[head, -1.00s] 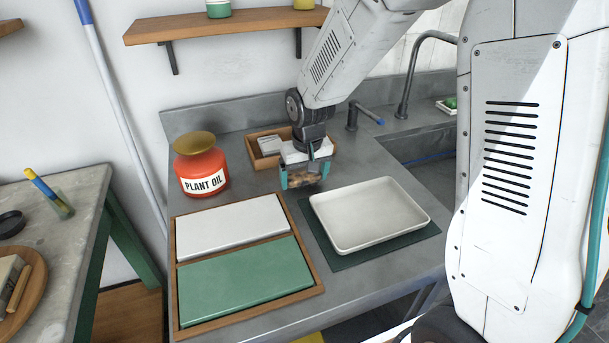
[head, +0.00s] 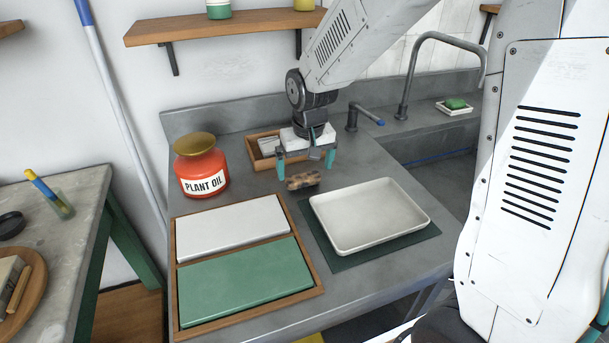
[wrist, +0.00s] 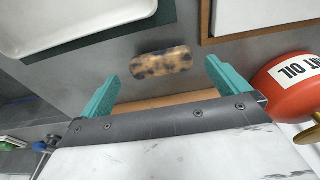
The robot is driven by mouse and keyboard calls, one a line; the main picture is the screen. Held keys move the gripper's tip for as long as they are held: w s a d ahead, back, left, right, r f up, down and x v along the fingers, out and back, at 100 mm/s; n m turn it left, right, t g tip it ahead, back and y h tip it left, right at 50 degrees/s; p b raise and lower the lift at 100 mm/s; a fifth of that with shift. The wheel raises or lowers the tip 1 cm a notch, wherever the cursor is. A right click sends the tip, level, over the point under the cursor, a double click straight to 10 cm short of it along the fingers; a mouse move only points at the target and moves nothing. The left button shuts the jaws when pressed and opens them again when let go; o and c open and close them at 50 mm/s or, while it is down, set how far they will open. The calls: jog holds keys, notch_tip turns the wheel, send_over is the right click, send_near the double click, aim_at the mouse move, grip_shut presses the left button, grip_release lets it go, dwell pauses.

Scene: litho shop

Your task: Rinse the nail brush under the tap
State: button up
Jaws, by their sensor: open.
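What I take for the nail brush is a rounded, tortoiseshell-patterned bar (head: 303,180) lying on the grey counter, left of the white tray. No bristles show clearly. In the wrist view the nail brush (wrist: 161,62) lies just beyond my fingertips. My gripper (head: 305,162) is open and empty above and behind it, its teal fingers spread on either side; it also shows in the wrist view (wrist: 162,78). The curved grey tap (head: 404,85) stands behind the sink (head: 438,172) at the right. A short spout or lever with a blue end (head: 353,116) stands left of it.
A white tray (head: 345,243) sits on a dark green mat (head: 420,234). A wooden frame with white and green slabs (head: 245,283) lies at front left. A red plant oil can (head: 203,173) and a wooden box (head: 262,161) are behind. A green item (head: 456,103) rests on a white dish.

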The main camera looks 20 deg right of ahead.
notch_tip(320, 180, up, 7)
jog(key=s, duration=0.1)
jog(key=s+d+r, duration=0.2)
jog(key=s+r, duration=0.1)
jog(key=s, duration=0.3)
jog(key=s+d+r, duration=0.1)
jog(key=s+r, duration=0.3)
jog(key=s, duration=0.3)
jog(key=s+d, duration=0.1)
jog(key=s, duration=1.3)
jog(key=shift+s+d+f+g, duration=0.25)
jog(key=shift+s+d+g, duration=0.05)
jog(key=shift+s+d, duration=0.1)
jog(key=shift+w, duration=0.1)
